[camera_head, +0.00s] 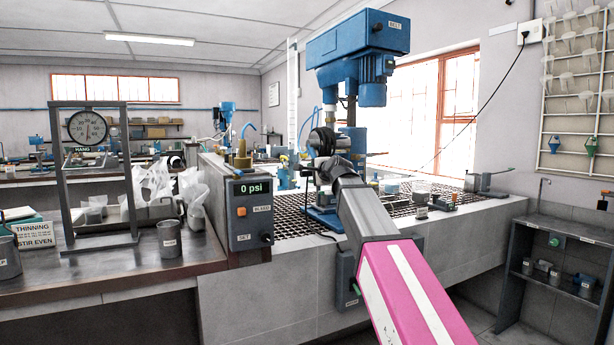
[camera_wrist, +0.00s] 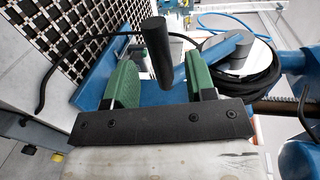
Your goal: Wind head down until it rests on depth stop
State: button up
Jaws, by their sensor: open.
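The blue machine head (camera_head: 357,40) with its motor stands high on its column above the bench grating in the head view. In the wrist view a black cylindrical handle (camera_wrist: 157,50) stands between the two green fingers of my gripper (camera_wrist: 160,78), which is open. A gap shows on both sides of the handle. A blue crank-like arm (camera_wrist: 228,47) and grey hub lie to the right of the handle. In the head view my own arm hides the gripper and handle. I cannot make out the depth stop or whether the head touches it.
A black hose (camera_wrist: 262,85) curls around the hub close to my gripper. A controller box (camera_head: 243,205) reading 0 psi stands left of my arm on the bench. A dial scale frame (camera_head: 90,180) stands farther left. The floor at right before the grey shelf (camera_head: 560,262) looks clear.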

aim_at(310, 173)
jog(key=x, duration=0.5)
jog(key=shift+w+a+f, duration=0.1)
jog(key=shift+w+a, duration=0.1)
jog(key=shift+w, duration=0.15)
jog(key=shift+c, duration=0.4)
grip_shut()
jog(key=shift+s, duration=0.1)
